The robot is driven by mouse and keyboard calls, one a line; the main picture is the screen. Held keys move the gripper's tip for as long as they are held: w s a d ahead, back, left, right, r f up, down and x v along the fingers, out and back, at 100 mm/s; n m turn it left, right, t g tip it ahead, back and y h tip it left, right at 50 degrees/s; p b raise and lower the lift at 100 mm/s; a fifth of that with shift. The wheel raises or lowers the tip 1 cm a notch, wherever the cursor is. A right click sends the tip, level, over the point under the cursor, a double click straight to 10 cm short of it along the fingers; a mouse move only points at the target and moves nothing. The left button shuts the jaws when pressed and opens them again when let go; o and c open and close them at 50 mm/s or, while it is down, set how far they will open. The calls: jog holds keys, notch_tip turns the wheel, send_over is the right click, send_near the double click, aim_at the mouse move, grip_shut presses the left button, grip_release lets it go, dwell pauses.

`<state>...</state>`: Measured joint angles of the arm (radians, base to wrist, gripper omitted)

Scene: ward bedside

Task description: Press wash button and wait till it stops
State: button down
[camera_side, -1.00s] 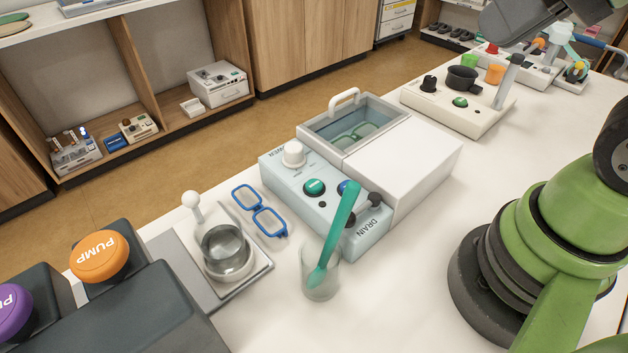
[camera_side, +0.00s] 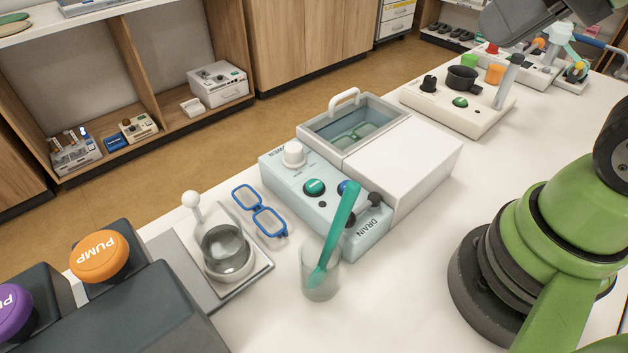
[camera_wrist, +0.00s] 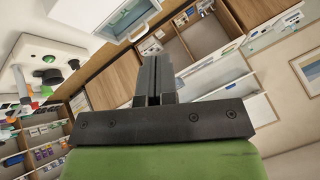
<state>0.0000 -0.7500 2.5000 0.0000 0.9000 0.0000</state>
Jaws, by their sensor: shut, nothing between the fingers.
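A pale blue washer (camera_side: 345,245) with a white box section stands on the white table in the side view. Its top has a teal-green button (camera_side: 314,187) with lettering too small to read, and a blue button (camera_side: 344,187) partly hidden behind a teal stick. A white knob (camera_side: 293,154) and a dark lever (camera_side: 374,199) near the word DRAIN are also on it. My gripper (camera_wrist: 155,62) shows only in the wrist view. It is shut and empty, away from the washer's buttons.
A clear cup (camera_side: 320,278) with the teal stick (camera_side: 338,230) stands in front of the washer. Blue glasses (camera_side: 260,212) and a metal pot (camera_side: 228,250) are to the left. An orange PUMP button (camera_side: 99,255) is further left.

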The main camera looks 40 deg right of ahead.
dwell(0.4)
jog(key=m+g+y, duration=0.3)
jog(key=m+y, duration=0.3)
jog(key=m, duration=2.2)
send_over(314, 181)
notch_tip(314, 181, down, 14)
jog(key=shift+r, duration=0.2)
jog(key=shift+f, duration=4.4)
jog(key=shift+f, duration=0.15)
jog(key=shift+f, duration=0.25)
